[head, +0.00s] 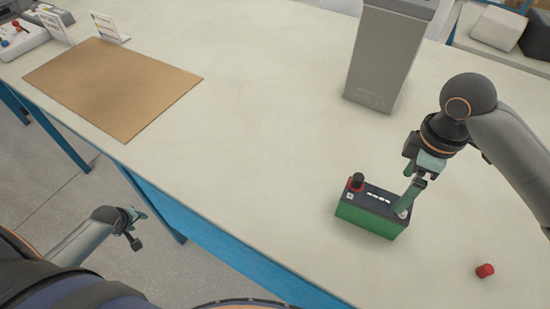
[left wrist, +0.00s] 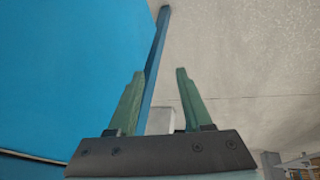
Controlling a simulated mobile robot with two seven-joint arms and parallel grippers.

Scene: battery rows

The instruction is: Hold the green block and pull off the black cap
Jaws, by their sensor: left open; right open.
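The green block (head: 368,218) is a battery with a green lower body and a dark top, standing upright near the table's front edge. The black cap (head: 357,180) sits at its top left corner, with red showing beneath it. My right gripper (head: 404,206) is open at the block's right end, with its fingers down by the pale right terminal. I cannot tell whether they touch it. My left gripper (head: 137,228) is low at the left, off the table, far from the block. It is open and empty in the left wrist view (left wrist: 158,85).
A red cap (head: 485,271) lies loose on the table (head: 265,135) at right. A tall grey box (head: 384,55) stands behind the block. A brown board (head: 112,85) lies at the left. The table's middle is clear.

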